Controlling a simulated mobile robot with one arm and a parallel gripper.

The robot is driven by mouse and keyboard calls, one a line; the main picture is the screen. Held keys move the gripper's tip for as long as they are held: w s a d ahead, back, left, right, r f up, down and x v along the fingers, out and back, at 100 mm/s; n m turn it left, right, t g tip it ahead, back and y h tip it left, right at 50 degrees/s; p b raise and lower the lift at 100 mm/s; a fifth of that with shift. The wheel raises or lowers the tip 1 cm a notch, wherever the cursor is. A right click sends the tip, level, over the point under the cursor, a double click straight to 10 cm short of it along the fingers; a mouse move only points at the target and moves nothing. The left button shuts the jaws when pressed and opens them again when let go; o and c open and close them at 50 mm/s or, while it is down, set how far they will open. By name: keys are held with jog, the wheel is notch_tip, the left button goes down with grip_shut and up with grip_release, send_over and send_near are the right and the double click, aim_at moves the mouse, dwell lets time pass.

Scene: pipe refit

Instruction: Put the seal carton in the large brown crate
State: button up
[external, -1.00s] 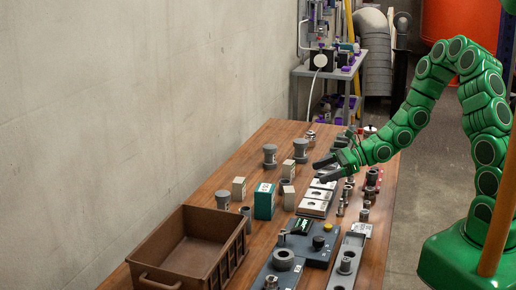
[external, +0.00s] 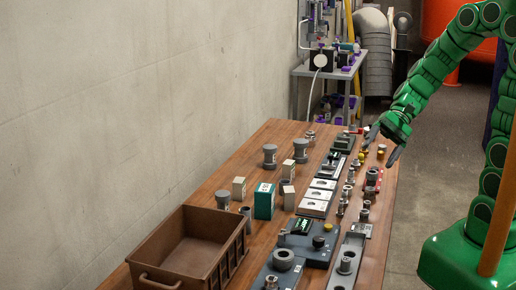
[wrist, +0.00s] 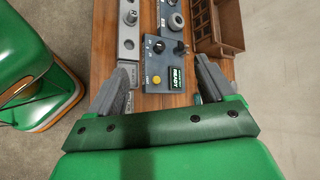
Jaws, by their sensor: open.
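The large brown crate (external: 172,258) stands empty at the near left end of the table, and part of it shows at the upper right of the wrist view (wrist: 203,30). A teal box with a white label (external: 264,202) stands behind it, with small cream cartons (external: 239,188) around it. I cannot read the labels, so which one is the seal carton is unclear. My gripper (external: 381,151) is open and empty over the table's right edge, away from the boxes and the crate. In the wrist view its fingers (wrist: 165,85) are spread apart.
A grey control box (external: 307,242) and metal fixture plates (external: 347,262) lie on the near right of the table. White-faced plates (external: 317,196) and several small fittings fill the middle right. Grey flanged pieces (external: 270,156) stand farther back. A wall runs along the left.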

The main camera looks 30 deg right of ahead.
jog(key=s+d+n+h, duration=0.3)
jog(key=s+d, duration=0.4)
jog(key=d, duration=0.3)
jog(key=shift+r+n+h, duration=0.25)
jog(key=shift+n+h, duration=0.05)
jog(key=shift+h, duration=0.6)
jog(key=s+d+h, duration=0.1)
jog(key=d, duration=0.3)
jog(key=s+d+r+t+h, duration=0.1)
jog(key=s+d+h, duration=0.1)
jog(key=d, duration=0.1)
jog(key=s+d+r+n+h, duration=0.1)
jog(key=d, duration=0.3)
jog(key=shift+s+d+r+h, duration=0.15)
jog(key=shift+d+h, duration=0.2)
jog(key=shift+h, duration=0.05)
jog(key=shift+c, duration=0.2)
jog(key=shift+s+d+r, duration=0.1)
jog(key=shift+s+d, duration=0.05)
jog(key=shift+d, duration=0.15)
jog(key=c, duration=0.5)
jog(key=shift+c, duration=0.4)
